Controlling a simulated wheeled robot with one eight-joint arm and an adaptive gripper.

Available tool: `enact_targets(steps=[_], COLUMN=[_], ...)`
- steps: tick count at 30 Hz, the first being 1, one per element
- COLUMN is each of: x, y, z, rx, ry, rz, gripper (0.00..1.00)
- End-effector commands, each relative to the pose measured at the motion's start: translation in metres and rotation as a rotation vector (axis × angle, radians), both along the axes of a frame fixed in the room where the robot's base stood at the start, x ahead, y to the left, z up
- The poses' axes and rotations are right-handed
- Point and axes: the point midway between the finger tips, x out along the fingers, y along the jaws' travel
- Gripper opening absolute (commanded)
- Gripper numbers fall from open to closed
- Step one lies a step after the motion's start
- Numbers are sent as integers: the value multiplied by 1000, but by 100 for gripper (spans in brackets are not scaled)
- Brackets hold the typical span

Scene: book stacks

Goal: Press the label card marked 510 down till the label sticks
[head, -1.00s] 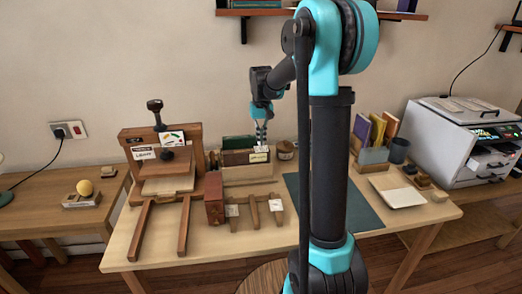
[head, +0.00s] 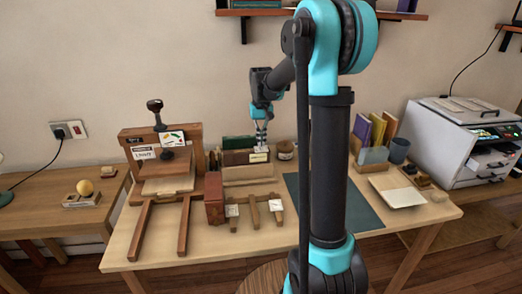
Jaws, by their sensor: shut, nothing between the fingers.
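A small pale label card (head: 258,157) shows on the front of the dark book block in the middle of the table; its number is too small to read. My gripper (head: 262,146) is shut and empty, pointing down at the block's top edge just above the card. I cannot tell whether the fingertips touch the block or the card.
A wooden press (head: 160,150) stands to the left, beside a reddish-brown box (head: 214,198). A jar (head: 285,150) stands right of the block. A dark green mat (head: 367,215) lies to the right, with a book holder (head: 373,155) and a pale tray (head: 397,190) beyond.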

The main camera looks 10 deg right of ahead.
Motion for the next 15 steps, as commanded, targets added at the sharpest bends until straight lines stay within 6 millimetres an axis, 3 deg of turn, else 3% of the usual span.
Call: enact_targets(steps=[15], x=[0], y=[0], z=[-6], rx=[0], ry=[0], rz=[0], gripper=[0])
